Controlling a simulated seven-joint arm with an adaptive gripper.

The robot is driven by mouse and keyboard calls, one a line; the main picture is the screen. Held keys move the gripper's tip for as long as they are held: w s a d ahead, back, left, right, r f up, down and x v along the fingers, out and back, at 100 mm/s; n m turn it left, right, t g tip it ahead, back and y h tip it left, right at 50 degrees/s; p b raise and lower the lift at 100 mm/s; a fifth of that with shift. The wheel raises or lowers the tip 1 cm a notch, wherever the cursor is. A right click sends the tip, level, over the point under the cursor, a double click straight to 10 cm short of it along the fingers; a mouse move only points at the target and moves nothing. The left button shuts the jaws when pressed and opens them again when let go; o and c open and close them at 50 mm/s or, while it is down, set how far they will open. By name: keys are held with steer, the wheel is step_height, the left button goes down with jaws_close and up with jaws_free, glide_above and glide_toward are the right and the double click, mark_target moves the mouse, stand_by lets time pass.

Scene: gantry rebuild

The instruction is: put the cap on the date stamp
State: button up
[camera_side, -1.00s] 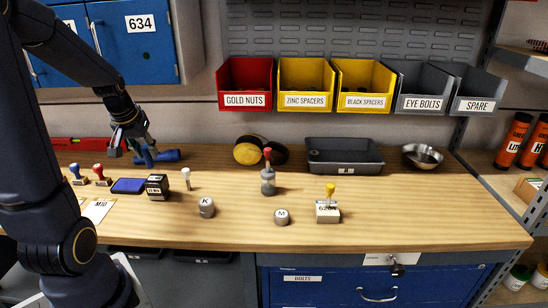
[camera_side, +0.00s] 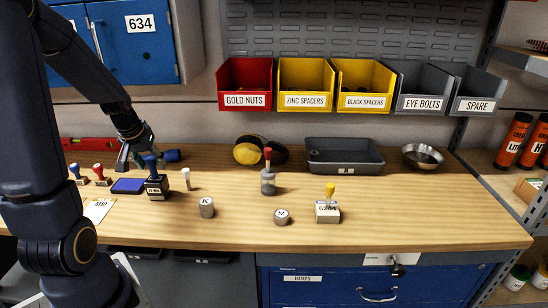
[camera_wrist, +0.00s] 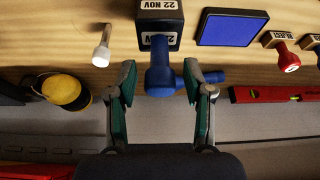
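The black date stamp (camera_side: 156,189) stands upright on the bench at the left, with a white "22 NOV" label that also reads in the wrist view (camera_wrist: 158,5). The blue knobbed cap (camera_side: 151,161) stands over the stamp's top and appears to rest on it; full seating cannot be told. In the wrist view the cap (camera_wrist: 160,78) is between my fingers. My gripper (camera_wrist: 159,80) is open around it, with narrow gaps showing on both sides. From the side, my gripper (camera_side: 137,155) is just behind and left of the cap.
A blue rounded bar (camera_side: 173,155) lies behind the stamp. A blue ink pad (camera_side: 128,186) and red-handled stamp (camera_side: 98,171) are to the left, a white-topped peg (camera_side: 186,174) to the right. Weights K (camera_side: 207,207) and M (camera_side: 282,217) stand further right. The front bench is mostly clear.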

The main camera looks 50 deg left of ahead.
steer(key=v, duration=1.2)
steer(key=d+r+m+t+h, duration=0.1)
steer(key=d+m, duration=0.8)
steer(key=d, duration=1.5)
steer(key=shift+s+d+m+t+h, duration=0.15)
steer(key=shift+d+m+t+h, duration=0.2)
steer(key=shift+t+h, duration=0.6)
steer(key=shift+r, duration=0.1)
